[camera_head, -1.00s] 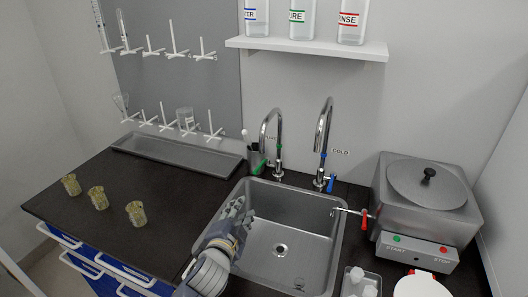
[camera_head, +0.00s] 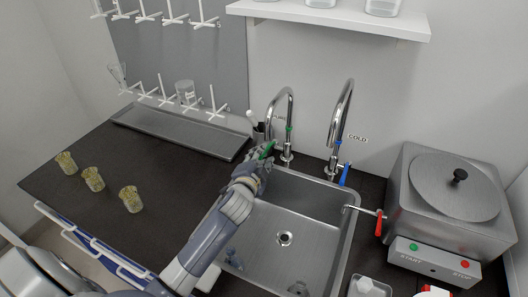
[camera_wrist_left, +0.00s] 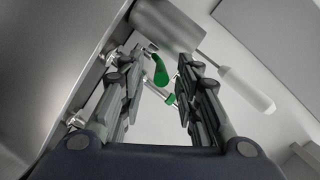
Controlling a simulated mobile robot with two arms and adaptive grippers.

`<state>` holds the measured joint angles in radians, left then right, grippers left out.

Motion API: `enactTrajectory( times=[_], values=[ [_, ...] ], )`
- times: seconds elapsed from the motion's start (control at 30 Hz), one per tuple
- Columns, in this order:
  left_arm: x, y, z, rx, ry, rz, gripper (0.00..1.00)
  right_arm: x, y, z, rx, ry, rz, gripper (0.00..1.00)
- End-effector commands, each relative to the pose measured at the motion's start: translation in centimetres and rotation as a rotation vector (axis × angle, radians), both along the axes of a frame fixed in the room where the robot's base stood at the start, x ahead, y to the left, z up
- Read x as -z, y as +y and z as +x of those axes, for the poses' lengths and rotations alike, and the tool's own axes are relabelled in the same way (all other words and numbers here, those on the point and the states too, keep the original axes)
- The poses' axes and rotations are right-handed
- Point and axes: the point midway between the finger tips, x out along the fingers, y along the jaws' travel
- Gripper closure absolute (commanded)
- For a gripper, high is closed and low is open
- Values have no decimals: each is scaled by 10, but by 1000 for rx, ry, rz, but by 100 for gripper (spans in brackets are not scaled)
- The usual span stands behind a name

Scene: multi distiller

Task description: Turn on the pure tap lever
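The pure tap is the left of two steel taps (camera_head: 287,110) behind the sink. Its green lever (camera_head: 267,149) sticks out to the left, by the fingertips of my left gripper (camera_head: 258,163). In the left wrist view my left gripper (camera_wrist_left: 163,92) is open, with its two fingers apart. The green lever (camera_wrist_left: 161,70) shows in the gap between the fingers, toward the tips, with a green band (camera_wrist_left: 170,99) of the tap just below it. I cannot tell whether a finger touches the lever. My right gripper is not in view.
The cold tap (camera_head: 342,115) with a blue lever (camera_head: 344,174) stands right of the pure tap. A brush holder (camera_head: 259,133) is close behind the lever. The sink (camera_head: 310,222) lies in front. A red-handled valve (camera_head: 379,222) and steel distiller (camera_head: 455,195) are at right.

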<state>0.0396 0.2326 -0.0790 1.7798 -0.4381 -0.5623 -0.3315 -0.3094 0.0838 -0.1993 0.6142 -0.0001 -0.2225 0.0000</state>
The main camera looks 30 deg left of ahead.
Motion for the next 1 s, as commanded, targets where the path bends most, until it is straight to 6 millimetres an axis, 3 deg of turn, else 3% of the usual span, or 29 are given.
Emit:
enactTrajectory(
  times=[0.1,0.2,0.6,0.77,1.0],
  values=[
    [2,3,15,0,-1,0,69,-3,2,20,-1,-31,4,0],
    [4,5,22,1,-1,0,69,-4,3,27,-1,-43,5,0],
    [6,6,28,1,-1,0,69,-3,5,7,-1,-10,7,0],
    [6,6,28,1,-1,0,100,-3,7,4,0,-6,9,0],
    [6,7,27,1,0,0,100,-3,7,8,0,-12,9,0]
  ],
)
